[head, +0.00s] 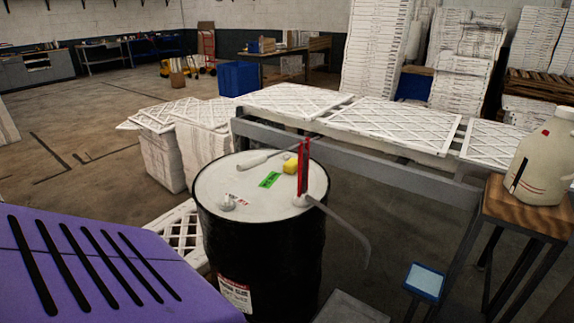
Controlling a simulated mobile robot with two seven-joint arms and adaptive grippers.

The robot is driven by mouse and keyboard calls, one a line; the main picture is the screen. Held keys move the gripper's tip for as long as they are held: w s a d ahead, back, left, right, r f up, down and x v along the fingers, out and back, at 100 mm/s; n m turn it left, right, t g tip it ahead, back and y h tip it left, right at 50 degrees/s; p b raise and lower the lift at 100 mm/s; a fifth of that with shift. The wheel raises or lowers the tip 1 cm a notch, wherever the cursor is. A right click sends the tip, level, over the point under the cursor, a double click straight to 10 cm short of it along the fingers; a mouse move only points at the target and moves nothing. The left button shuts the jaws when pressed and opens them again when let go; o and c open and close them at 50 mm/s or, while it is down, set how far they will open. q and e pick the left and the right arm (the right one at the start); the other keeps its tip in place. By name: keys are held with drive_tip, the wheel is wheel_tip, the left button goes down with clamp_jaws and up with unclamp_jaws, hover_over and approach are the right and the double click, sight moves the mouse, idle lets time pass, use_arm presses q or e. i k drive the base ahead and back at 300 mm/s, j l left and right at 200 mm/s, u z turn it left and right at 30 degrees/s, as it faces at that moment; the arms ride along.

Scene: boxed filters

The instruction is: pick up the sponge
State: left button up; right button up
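A small yellow block (290,164), which looks like the sponge, lies on the white top of a black drum (262,250). It sits just left of an upright red tool (304,168) on the same drum top and close to it; I cannot tell whether they touch. Neither of my grippers is in view.
A green label (270,180) and a pale-handled tool (256,160) are on the drum top. A grey curved hose (350,228) hangs off its right side. A metal frame (350,143) bearing white filters stands behind. A beige jug (541,165) stands on a wooden stool (497,207) at right.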

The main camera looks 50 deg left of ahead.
sight(291, 167)
drive_tip(key=k+j, duration=0.1)
drive_tip(key=j, duration=0.3)
drive_tip(key=k+j, duration=0.15)
drive_tip(key=j, duration=0.3)
drive_tip(key=k+j, duration=0.1)
drive_tip(key=j, duration=0.3)
drive_tip(key=k+j+z, duration=0.1)
drive_tip(key=j, duration=0.3)
drive_tip(key=k+j, duration=0.2)
drive_tip(key=j, duration=0.2)
